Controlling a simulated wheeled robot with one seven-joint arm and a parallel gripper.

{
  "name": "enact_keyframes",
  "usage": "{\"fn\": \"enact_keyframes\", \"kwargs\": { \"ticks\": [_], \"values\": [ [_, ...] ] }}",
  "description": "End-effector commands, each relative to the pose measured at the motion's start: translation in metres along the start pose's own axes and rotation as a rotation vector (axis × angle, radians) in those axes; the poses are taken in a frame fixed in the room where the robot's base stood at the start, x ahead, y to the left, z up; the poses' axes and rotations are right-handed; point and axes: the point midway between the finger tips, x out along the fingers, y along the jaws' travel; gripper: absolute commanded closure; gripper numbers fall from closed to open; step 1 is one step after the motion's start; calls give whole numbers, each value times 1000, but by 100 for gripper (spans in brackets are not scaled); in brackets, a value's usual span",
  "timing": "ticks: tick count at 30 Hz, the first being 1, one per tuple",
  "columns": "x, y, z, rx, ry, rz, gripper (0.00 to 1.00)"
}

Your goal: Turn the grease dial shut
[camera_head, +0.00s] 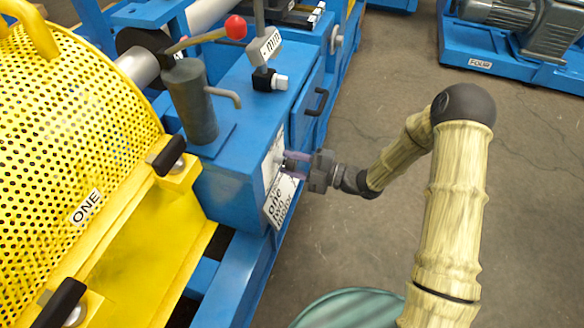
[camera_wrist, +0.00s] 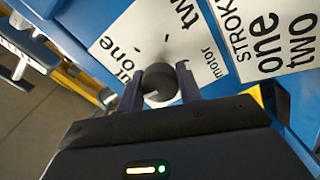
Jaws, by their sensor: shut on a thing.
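The grease dial (camera_wrist: 159,82) is a dark round knob on a white labelled plate (camera_wrist: 205,48) on the side of a blue box. In the wrist view my gripper (camera_wrist: 160,88) has one finger on each side of the knob and is shut on it. In the head view my gripper (camera_head: 292,163) reaches from the right to the end face of the blue box (camera_head: 228,190), and the dial is mostly hidden behind the fingers. Dial markings in the wrist view are partly covered and rotated, so I cannot tell which setting it points to.
A second white plate (camera_wrist: 272,45) with large words is beside the dial plate. A grey pump cylinder (camera_head: 190,100) with a red-knobbed lever (camera_head: 236,27) stands on the box. A yellow perforated guard (camera_head: 60,120) marked ONE is at left. Open floor (camera_head: 350,240) lies to the right.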

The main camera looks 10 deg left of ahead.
Motion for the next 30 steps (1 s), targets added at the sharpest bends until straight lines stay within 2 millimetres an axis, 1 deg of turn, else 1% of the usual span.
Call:
{"fn": "enact_keyframes", "kwargs": {
  "ticks": [1,9,24,25,26,27,28,30],
  "values": [
    [-1,-4,2,-29,-3,-3,88],
    [-1,-3,1,-143,-3,-4,88],
    [-1,-2,1,-169,-2,-5,88],
    [-1,-2,0,-169,-2,-5,61],
    [-1,-2,0,-168,-2,-4,55],
    [-1,-2,0,-168,-2,-4,47],
    [-1,-2,0,-168,-2,-3,43],
    [-1,-1,0,-168,-1,-3,43]
  ]
}}
